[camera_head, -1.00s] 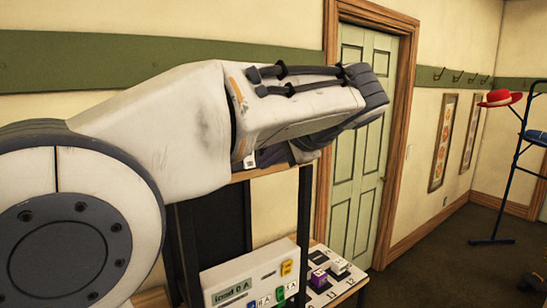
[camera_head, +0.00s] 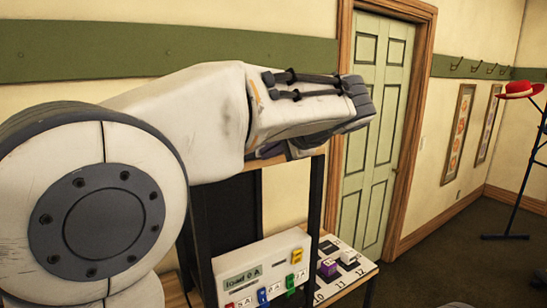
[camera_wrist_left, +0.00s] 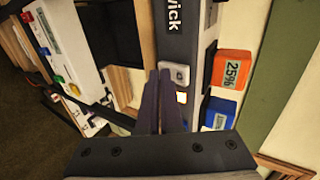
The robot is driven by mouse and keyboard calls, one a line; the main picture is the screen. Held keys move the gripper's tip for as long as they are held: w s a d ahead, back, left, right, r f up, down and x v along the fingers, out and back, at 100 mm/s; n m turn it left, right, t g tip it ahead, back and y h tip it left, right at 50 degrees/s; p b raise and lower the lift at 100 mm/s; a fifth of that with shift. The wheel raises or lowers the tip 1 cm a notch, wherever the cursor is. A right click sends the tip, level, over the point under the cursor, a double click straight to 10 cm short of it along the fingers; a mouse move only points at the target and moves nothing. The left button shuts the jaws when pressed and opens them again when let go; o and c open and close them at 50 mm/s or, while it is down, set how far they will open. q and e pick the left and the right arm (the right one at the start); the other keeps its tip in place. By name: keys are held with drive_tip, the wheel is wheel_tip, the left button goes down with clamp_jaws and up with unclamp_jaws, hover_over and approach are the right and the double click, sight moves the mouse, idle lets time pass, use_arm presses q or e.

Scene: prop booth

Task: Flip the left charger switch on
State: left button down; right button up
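In the left wrist view, a dark grey charger panel (camera_wrist_left: 174,47) with white lettering ending in "ick" runs down the middle. In the head view my left arm hides the charger. My right gripper is not in view.
An orange block marked 2596 (camera_wrist_left: 232,70) and a blue block (camera_wrist_left: 217,112) sit beside the charger. In the head view, a white panel with coloured switches (camera_head: 262,270) and a numbered board (camera_head: 340,275) stand below. A door (camera_head: 375,130) is behind.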

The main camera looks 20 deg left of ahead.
use_arm(q)
drive_tip(key=shift+r, duration=0.1)
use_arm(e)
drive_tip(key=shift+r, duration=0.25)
use_arm(q)
drive_tip(key=shift+r+p, duration=0.65)
drive_tip(key=shift+r, duration=0.15)
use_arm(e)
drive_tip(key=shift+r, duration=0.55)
use_arm(q)
drive_tip(key=b+v, duration=0.1)
drive_tip(key=v, duration=1.2)
drive_tip(key=shift+s+d, duration=0.3)
drive_tip(key=shift+d, duration=0.15)
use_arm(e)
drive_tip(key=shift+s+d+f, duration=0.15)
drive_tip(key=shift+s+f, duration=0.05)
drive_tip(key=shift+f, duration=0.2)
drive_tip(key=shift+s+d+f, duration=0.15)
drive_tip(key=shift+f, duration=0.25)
use_arm(q)
drive_tip(key=shift+f, duration=0.1)
